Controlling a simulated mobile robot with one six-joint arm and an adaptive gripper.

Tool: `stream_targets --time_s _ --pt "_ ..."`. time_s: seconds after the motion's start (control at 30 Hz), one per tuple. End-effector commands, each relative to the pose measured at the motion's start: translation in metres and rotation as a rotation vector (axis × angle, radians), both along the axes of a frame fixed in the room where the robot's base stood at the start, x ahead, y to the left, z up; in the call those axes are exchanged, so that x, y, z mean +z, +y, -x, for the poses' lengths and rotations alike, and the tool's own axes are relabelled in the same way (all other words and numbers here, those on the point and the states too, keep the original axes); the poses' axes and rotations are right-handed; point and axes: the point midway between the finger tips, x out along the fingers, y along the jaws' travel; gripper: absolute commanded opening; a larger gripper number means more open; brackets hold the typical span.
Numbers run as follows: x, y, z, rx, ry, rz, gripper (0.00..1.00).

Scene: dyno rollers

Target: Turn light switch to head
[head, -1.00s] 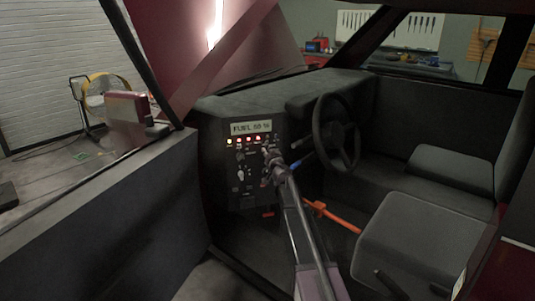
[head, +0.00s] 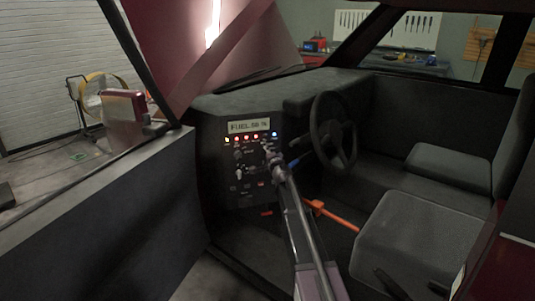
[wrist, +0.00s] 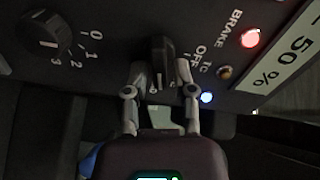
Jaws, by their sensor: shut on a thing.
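The dark control panel (head: 238,190) stands to the left of the steering wheel in the head view. My gripper (head: 268,160) reaches its right part. In the wrist view my gripper (wrist: 163,75) has its two fingers on either side of a black rotary knob (wrist: 162,55), shut on it. "OFF" is printed beside this knob; its other labels are hidden by the fingers, so I cannot read its setting or confirm that it is the light switch. A blue lamp (wrist: 207,97) glows near the right finger.
Another knob (wrist: 43,32), marked 0 to 3, sits at the left in the wrist view. A red brake lamp (wrist: 250,38) is lit. The steering wheel (head: 333,130), an orange lever (head: 330,214) and the seat (head: 408,240) lie to the right of the panel.

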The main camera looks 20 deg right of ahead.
Motion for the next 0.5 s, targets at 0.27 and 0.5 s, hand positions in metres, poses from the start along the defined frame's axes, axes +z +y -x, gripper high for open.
stream_targets --time_s 0.27,0.5 --pt "-0.0018 -0.0006 0.0000 0.000 0.002 -0.116 0.00" --pt "-0.0019 -0.0005 0.0000 0.000 0.002 -0.140 0.00"
